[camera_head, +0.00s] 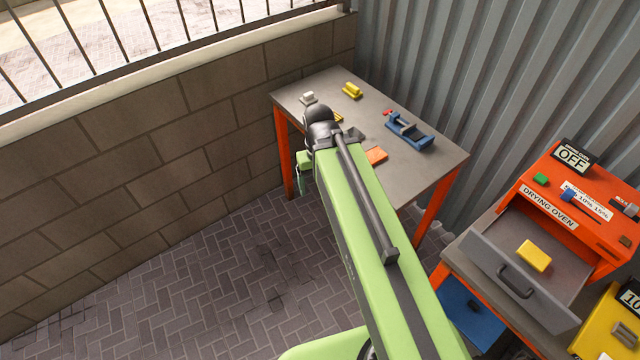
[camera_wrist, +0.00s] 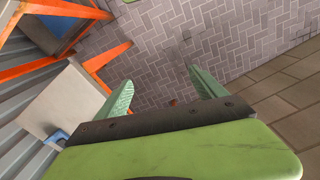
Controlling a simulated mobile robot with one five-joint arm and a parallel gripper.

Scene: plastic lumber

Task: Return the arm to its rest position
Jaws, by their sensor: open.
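My green arm reaches up through the middle of the head view toward the grey-topped table (camera_head: 440,165). My gripper (camera_wrist: 160,85) shows in the wrist view with its two green fingers wide apart. It is open, and nothing is between the fingers except the paved floor behind them. In the head view the gripper is mostly hidden behind the arm's end, beside the table's left edge; a green part of it (camera_head: 304,165) shows there.
The table holds a blue vise-like tool (camera_head: 408,132), a yellow piece (camera_head: 352,91), a white piece (camera_head: 308,97) and an orange piece (camera_head: 376,155). At right an orange drying oven (camera_head: 590,215) reads OFF; its open drawer (camera_head: 480,262) holds a yellow block (camera_head: 533,256). The paved floor (camera_head: 200,290) at left is clear.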

